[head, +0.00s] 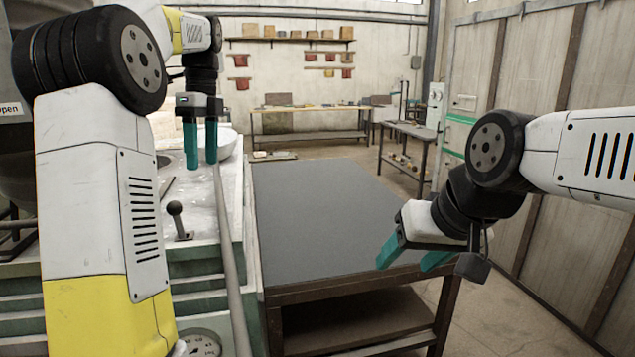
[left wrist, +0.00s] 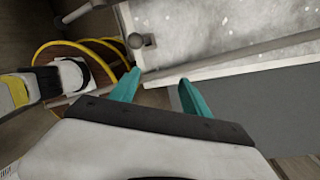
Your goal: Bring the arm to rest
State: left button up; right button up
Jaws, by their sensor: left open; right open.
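My left gripper (head: 200,146) hangs with its teal fingers down above the right side of the light, speckled machine top. It is open and nothing shows between its fingers. In the left wrist view its two fingers (left wrist: 155,92) are spread apart near the machine's edge. My right gripper (head: 410,258) is open and empty over the front right part of the grey table (head: 325,205). No ladle can be made out clearly in either view.
A white bowl-like thing (head: 227,143) sits behind my left gripper on the machine top (head: 205,215). A lever with a round knob (head: 175,208) stands on the machine. A long rail (head: 228,260) runs along its right edge. The grey table top is bare. Workbenches (head: 310,135) stand at the back.

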pick_arm(q)
jog(key=s+d+f+n+t+h, duration=0.1)
jog(key=s+d+f+n+t, duration=0.1)
jog(key=s+n, duration=0.4)
jog(key=s+d+f+n+t+h, duration=0.1)
jog(key=s+d+f+n+t, duration=0.2)
jog(key=s+d+f+n, duration=0.2)
jog(key=s+d+f+n+t, duration=0.2)
jog(key=s+d+f+n, duration=0.1)
jog(key=s+n, duration=0.5)
jog(key=shift+s+d+f+h, duration=0.1)
jog(key=shift+s+h, duration=0.1)
jog(key=shift+s, duration=0.5)
jog(key=shift+s+d+f+h, duration=0.1)
jog(key=shift+s+h, duration=0.1)
jog(key=shift+s, duration=0.5)
jog(key=shift+s+d+f+n+t, duration=0.1)
jog(key=shift+s+f+n+t, duration=0.15)
jog(key=shift+n, duration=0.25)
